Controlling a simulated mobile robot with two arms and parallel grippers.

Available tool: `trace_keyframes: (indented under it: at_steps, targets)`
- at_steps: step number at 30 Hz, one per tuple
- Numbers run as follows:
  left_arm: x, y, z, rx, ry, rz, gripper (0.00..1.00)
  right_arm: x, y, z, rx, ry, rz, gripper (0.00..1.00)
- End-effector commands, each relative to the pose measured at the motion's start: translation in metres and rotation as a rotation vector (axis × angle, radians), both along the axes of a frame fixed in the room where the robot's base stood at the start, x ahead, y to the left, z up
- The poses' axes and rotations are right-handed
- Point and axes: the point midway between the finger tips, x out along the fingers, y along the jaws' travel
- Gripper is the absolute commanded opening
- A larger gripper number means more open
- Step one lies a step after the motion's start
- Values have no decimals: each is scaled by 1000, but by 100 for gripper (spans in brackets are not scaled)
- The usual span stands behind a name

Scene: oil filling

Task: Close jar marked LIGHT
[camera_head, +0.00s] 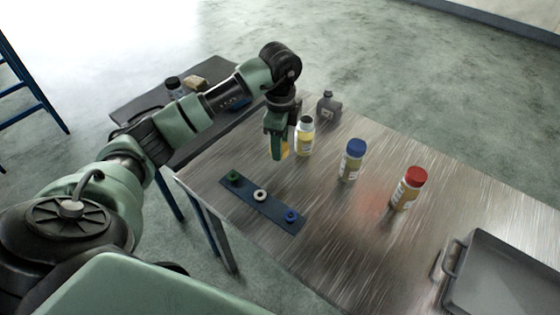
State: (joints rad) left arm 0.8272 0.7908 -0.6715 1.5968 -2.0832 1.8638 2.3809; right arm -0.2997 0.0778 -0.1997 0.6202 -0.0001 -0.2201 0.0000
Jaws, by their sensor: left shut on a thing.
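My left gripper (276,143) points down over the far left part of the metal table, its green fingers shut. What it grips is hidden by the fingers; a small yellow patch (285,149) shows just behind them. Close to its right stands an upright jar (304,138) with a pale yellow label and a dark top. A blue-capped jar (351,161) and a red-capped jar (408,190) stand upright further right. The label writing is too small to read, so I cannot tell which jar is marked LIGHT. My right gripper is out of view.
A dark strip (272,208) with green, white and blue ring-like pieces lies near the table's front left. A dark jug (328,108) stands behind. A grey metal case (503,275) is at the lower right. The middle of the metal table (340,240) is clear.

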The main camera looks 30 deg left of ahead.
Motion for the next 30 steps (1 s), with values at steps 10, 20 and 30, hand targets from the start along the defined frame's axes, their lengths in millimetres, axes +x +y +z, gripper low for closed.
trace_keyframes:
  at_steps: [10,20,30]
  targets:
    - [1,1,89,1,-4,1,6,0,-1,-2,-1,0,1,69]
    - [0,0,108,0,1,1,6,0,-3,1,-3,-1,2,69]
    - [0,0,107,0,1,-5,6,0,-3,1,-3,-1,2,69]
